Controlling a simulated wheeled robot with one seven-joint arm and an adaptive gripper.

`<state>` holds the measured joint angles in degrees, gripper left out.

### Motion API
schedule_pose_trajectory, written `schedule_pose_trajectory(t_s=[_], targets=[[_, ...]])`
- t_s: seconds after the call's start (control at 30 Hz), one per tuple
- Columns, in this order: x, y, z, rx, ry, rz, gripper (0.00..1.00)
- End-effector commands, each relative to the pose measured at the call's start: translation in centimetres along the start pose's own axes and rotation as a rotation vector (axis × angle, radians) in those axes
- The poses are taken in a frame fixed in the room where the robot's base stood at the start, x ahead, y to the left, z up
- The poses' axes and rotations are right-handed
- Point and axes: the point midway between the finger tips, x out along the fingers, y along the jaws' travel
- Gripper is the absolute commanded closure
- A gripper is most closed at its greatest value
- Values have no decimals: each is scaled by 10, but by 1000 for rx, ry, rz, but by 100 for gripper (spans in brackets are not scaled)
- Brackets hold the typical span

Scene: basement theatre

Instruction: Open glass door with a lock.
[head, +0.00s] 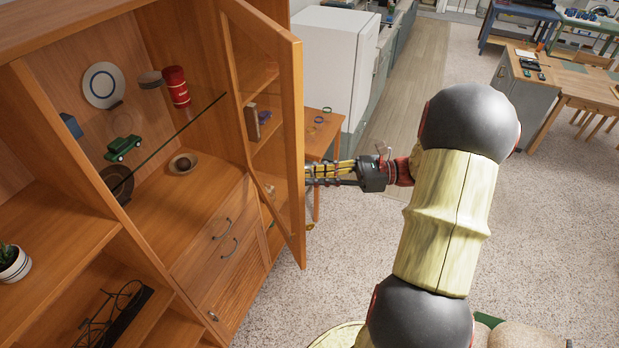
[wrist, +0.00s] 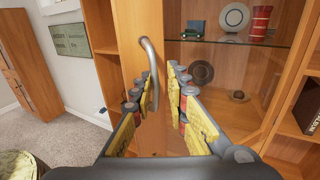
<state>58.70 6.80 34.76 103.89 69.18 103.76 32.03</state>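The glass door (head: 299,150) has a wooden frame and stands swung out from the wooden cabinet (head: 225,185) in the head view. In the wrist view a curved metal handle (wrist: 148,62) is on a wooden upright, with its lower part beside the left finger. My gripper (head: 312,172) is at the door's free edge in the head view, its fingertips partly hidden by the frame. In the wrist view my gripper (wrist: 161,82) shows its two yellow fingers apart with a gap between them. I cannot tell whether a finger touches the handle. No lock on the door can be made out.
Inside the cabinet are a glass shelf (head: 165,140), a green toy car (head: 123,148), a plate (head: 103,85) and a red canister (head: 176,87). A small wooden table (head: 322,128) stands behind the door. Carpet (head: 545,230) to the right is open floor.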

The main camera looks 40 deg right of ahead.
Motion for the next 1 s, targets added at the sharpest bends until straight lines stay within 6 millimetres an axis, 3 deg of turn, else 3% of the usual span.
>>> schedule_pose_trajectory(t_s=[1.0], targets=[[-48,-30,0,-1,1,-1,88]])
